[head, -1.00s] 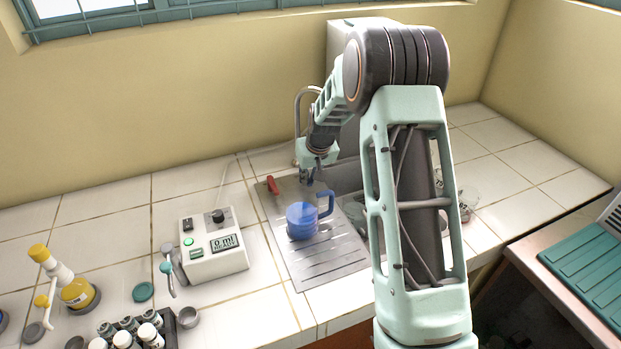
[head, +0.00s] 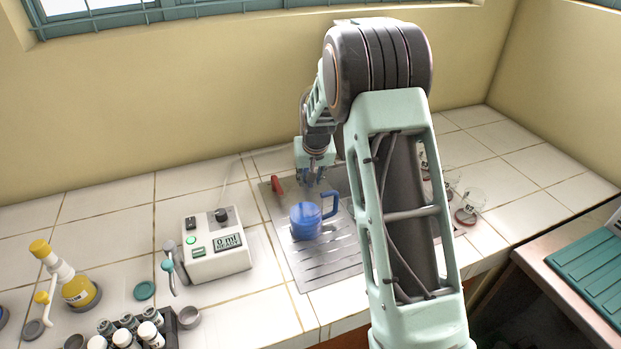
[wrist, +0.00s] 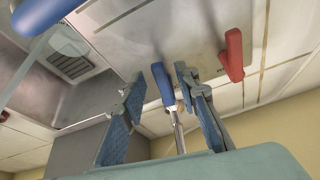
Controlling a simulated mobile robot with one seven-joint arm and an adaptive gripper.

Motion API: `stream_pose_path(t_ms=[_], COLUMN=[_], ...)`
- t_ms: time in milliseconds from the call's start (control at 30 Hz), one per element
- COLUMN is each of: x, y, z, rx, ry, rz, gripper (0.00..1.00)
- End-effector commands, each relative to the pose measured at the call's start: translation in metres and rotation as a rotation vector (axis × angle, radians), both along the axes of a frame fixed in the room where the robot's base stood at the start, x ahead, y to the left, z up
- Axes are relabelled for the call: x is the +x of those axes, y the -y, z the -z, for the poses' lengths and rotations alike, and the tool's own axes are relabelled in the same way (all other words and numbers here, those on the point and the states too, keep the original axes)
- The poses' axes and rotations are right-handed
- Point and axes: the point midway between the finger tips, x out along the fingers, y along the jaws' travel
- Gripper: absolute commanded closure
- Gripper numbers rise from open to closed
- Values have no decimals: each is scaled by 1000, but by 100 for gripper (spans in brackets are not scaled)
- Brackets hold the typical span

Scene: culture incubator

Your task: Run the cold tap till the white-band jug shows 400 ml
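A blue jug (head: 305,222) stands upright on the metal draining board, its handle to the right; I cannot make out a white band or its water level. Part of a blue object, probably this jug, shows at the top left of the wrist view (wrist: 38,14). A blue tap lever (wrist: 162,84) shows between the fingers of my gripper (wrist: 160,112), nearer the right finger. The fingers are apart, with a visible gap to the lever on the left side. A red tap lever (wrist: 233,56) is to the right, outside the fingers. In the head view, my gripper (head: 315,180) is just behind the jug.
A white meter box (head: 216,248) reading "0 ml" stands left of the draining board (head: 325,265). Glassware (head: 468,207) stands right of my arm. A yellow bottle (head: 80,290) and a rack of vials (head: 172,335) are at the left. Tiles between are partly clear.

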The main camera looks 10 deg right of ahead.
Motion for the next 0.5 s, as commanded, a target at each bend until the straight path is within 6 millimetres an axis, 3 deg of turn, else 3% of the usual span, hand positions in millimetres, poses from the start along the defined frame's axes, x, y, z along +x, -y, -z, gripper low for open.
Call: stream_pose_path(t_ms=[267, 500], x=[-3, -19], y=[0, 0], z=[-10, -50], rx=[0, 0], ry=[2, 4], rz=[0, 1], gripper=[71, 71])
